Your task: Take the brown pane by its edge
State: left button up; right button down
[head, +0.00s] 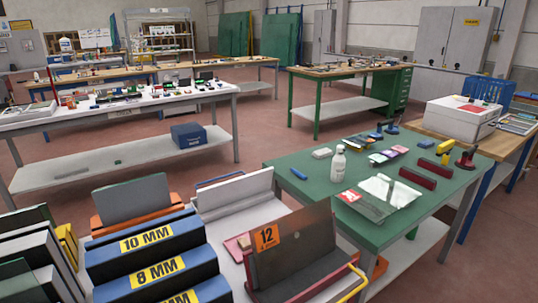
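A brown pane (312,232) stands upright and slightly tilted in the front middle of the head view. An orange tag marked 12 (266,237) shows at its left side. Its upper edge is bare, and its lower part sits in a rack with a red rim (328,283). Neither of my grippers is in the head view, so nothing shows touching the pane.
Blue blocks marked 10 MM (146,242) and 8 MM (158,272) stand to the left, beside dark panes (35,262). A grey pane (132,198) stands behind them. The green table (285,155) behind right holds a white bottle (338,164) and clear glass (392,190).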

aim_at(282, 247)
jog(key=l+u, duration=0.1)
jog(key=u, duration=0.3)
jog(key=l+u, duration=0.15)
jog(key=u, duration=0.25)
jog(key=l+u, duration=0.35)
jog(key=l, duration=0.55)
jog(key=l+u, duration=0.4)
jog(key=l, duration=0.55)
